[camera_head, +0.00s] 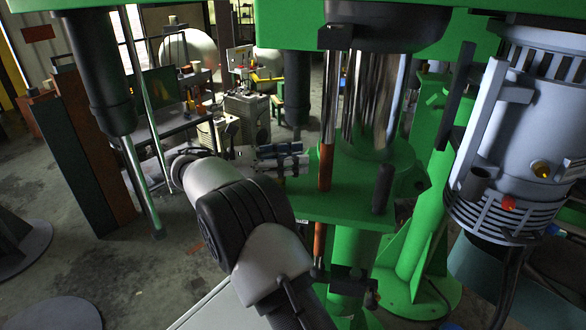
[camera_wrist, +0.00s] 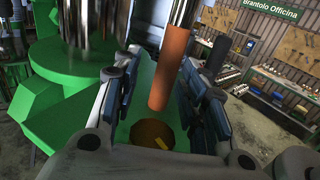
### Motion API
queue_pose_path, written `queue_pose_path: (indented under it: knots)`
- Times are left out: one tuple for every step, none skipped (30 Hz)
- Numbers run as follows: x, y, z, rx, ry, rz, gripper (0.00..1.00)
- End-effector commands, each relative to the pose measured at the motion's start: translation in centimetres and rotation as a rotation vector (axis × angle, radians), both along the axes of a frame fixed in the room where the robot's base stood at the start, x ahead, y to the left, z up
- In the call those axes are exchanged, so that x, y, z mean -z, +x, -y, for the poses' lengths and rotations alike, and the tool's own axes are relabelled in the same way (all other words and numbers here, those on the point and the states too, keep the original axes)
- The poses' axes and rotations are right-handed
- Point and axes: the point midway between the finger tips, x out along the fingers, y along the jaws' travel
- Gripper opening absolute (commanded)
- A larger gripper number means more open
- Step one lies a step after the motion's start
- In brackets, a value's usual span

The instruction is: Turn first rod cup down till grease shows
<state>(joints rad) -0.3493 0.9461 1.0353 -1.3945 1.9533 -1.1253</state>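The rod (camera_head: 326,166) is orange-brown below a shiny upper length and stands at the near edge of a green plate (camera_head: 348,198). In the wrist view the orange part (camera_wrist: 174,68) hangs slightly tilted from the shiny part (camera_wrist: 184,14). My gripper (camera_head: 303,159) points at the rod from the left in the head view. In the wrist view my gripper (camera_wrist: 161,72) is open, with a finger on each side of the orange part and gaps visible. A brown round surface (camera_wrist: 150,133) with a yellow mark shows below; I cannot tell whether it is cup or grease.
A black post (camera_head: 382,188) stands right of the rod on the green plate. A grey motor (camera_head: 519,130) hangs at the right. A dark cylinder with a thin shiny rod (camera_head: 147,185) stands left of my arm. A tool wall (camera_wrist: 285,60) is in the background.

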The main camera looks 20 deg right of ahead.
Motion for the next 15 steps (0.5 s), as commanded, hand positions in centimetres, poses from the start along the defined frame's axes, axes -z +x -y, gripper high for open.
queue_pose_path:
  knots:
    - [-1.1, 0.0, 0.0, 0.000, 0.002, 0.004, 0.39]
    - [-1.7, 0.0, 0.0, 0.000, 0.001, 0.005, 0.39]
    - [-2.6, 0.0, 0.0, 0.000, 0.001, 0.005, 0.39]
    - [-3.1, 0.0, 0.0, 0.000, 0.001, 0.005, 0.39]
    - [-3.6, 0.0, 0.0, 0.000, 0.001, 0.003, 0.39]
    - [-4.3, 0.0, 0.0, 0.000, 0.002, 0.003, 0.39]
    - [-4.8, 0.0, 0.0, 0.000, 0.002, 0.003, 0.39]
    - [-5.2, 0.0, 0.0, -0.001, 0.001, 0.003, 0.39]
    - [-5.7, 0.0, 0.0, -0.001, 0.001, 0.003, 0.39]
    - [-6.0, 0.0, 0.0, -0.001, 0.001, 0.002, 0.39]
    - [-6.2, 0.0, 0.0, -0.001, 0.001, 0.001, 0.39]
    - [-6.5, 0.0, 0.0, -0.001, 0.001, 0.001, 0.39]
    - [-6.6, 0.0, 0.0, 0.000, 0.001, 0.001, 0.39]
    - [-6.7, 0.0, 0.0, 0.000, 0.001, 0.000, 0.39]
    - [-6.8, 0.0, 0.0, 0.000, 0.001, -0.001, 0.39]
